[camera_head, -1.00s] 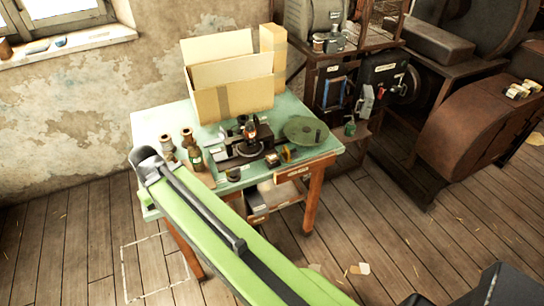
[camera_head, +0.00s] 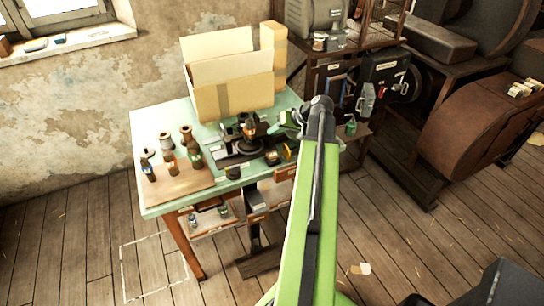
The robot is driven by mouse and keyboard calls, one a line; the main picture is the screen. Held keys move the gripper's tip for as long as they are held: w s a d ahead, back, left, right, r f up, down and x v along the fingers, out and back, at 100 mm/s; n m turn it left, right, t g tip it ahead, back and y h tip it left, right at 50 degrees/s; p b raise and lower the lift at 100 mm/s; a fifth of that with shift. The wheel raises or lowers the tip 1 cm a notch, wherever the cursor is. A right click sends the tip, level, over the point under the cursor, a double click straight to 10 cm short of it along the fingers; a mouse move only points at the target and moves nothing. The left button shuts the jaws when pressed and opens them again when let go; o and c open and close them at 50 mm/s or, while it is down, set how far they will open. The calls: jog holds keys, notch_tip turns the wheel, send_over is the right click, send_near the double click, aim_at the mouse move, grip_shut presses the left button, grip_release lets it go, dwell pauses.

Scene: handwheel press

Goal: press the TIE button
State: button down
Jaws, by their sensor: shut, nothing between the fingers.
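A dark bench machine (camera_head: 240,148) with an orange-brown spool on top stands on the green table (camera_head: 150,205). A small dark part (camera_head: 272,157) and a yellow-and-black piece (camera_head: 289,151) sit at its front right. No lettering is legible at this size, so I cannot tell which part is the TIE button. My gripper (camera_head: 270,131) is shut and empty, small and dark, at the machine's upper right side. Its fingertips are hard to separate from the machine, and I cannot tell whether they touch it. My green arm hides the table's right end.
An open cardboard box (camera_head: 232,98) stands at the table's back. Several spools and bottles stand around a wooden board (camera_head: 180,188) at the left. A dark control box (camera_head: 386,70) and heavy machinery stand to the right. The floor at front left is clear.

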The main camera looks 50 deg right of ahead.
aim_at(271, 154)
dwell(0.3)
notch_tip(271, 154, down, 9)
jog(key=b, duration=0.9)
jog(key=shift+r, duration=0.1)
dwell(1.4)
jog(key=shift+s+f+b, duration=0.1)
jog(key=shift+f+b, duration=0.2)
jog(key=shift+f, duration=0.1)
jog(key=shift+f+b, duration=0.9)
dwell(0.8)
jog(key=shift+r, duration=0.1)
jog(key=shift+r+p, duration=1.25)
jog(key=shift+p, duration=0.1)
